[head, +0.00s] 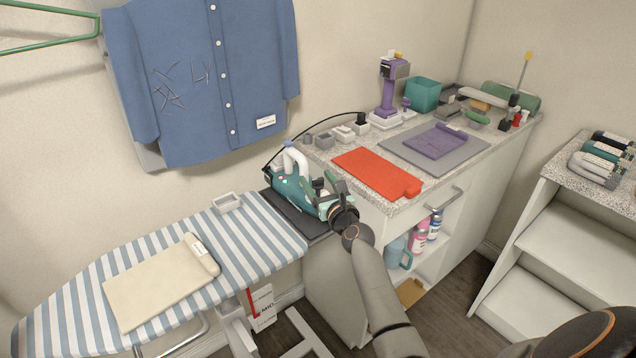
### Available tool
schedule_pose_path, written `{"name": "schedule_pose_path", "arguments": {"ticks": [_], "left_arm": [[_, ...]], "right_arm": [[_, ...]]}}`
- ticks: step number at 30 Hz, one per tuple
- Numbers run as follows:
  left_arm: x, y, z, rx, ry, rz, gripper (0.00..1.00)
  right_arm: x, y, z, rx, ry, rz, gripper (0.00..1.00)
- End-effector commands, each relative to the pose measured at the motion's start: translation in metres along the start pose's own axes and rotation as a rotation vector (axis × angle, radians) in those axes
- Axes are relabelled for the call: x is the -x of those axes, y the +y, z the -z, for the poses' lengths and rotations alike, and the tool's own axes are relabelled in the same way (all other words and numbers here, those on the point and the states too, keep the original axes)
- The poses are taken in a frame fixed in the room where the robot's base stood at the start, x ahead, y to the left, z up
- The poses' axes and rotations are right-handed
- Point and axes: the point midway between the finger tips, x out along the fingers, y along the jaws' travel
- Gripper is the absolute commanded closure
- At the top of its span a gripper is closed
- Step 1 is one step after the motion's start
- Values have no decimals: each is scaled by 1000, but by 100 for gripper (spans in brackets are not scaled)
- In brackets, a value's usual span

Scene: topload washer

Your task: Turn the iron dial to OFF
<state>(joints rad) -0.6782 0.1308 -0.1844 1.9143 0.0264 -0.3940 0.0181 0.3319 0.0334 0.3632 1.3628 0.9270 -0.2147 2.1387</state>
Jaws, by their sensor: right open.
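My left gripper is not in view.
A striped ironing board (247,240) holds a folded cream cloth (150,285) and a small grey tray (227,203). The counter behind carries a red folded cloth (375,171), a grey mat (400,148) and a purple device (390,90). A black cord arches behind the iron.

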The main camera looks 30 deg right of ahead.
Motion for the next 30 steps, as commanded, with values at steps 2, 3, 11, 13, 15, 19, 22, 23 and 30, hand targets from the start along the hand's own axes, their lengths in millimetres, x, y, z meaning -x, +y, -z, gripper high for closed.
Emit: {"name": "schedule_pose_path", "arguments": {"ticks": [2, 3, 11, 13, 15, 19, 22, 23, 30], "left_arm": [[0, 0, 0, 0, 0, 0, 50], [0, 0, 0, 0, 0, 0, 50], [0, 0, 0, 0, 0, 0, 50], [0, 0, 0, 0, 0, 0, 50], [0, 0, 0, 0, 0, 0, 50], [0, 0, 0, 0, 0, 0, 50], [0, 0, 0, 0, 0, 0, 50], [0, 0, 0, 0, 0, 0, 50], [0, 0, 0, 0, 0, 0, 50]], "right_arm": [[0, 0, 0, 1, 0, 0, 30], [0, 0, 0, 1, 0, 0, 30], [0, 0, 0, 1, 0, 0, 55], [0, 0, 0, 1, 0, 0, 63], [0, 0, 0, 1, 0, 0, 70], [0, 0, 0, 1, 0, 0, 85], [0, 0, 0, 1, 0, 0, 96], [0, 0, 0, 1, 0, 0, 100], [0, 0, 0, 1, 0, -1, 100]]}}
